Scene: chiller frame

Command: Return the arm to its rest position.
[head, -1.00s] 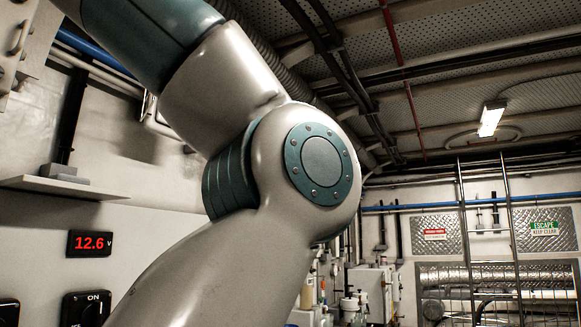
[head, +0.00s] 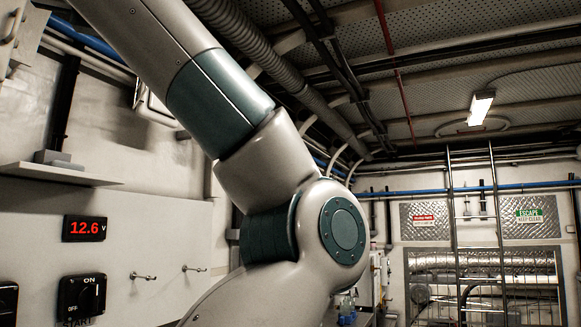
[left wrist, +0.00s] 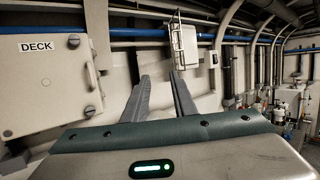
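My arm fills the middle of the head view, running from the upper left to a large round joint (head: 342,231) and then down to the lower left. Its gripper lies outside the head view. In the left wrist view my left gripper (left wrist: 160,78) shows two grey fingers apart, with nothing between them. The fingers point toward a wall with pipes and a small rack. My right gripper is in neither view.
The left wall has a shelf (head: 62,174), a red 12.6 V display (head: 84,228), a switch (head: 82,295) and hooks (head: 143,276). A ladder (head: 452,215) stands at the back right. In the left wrist view a DECK box (left wrist: 48,88) is beside the gripper.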

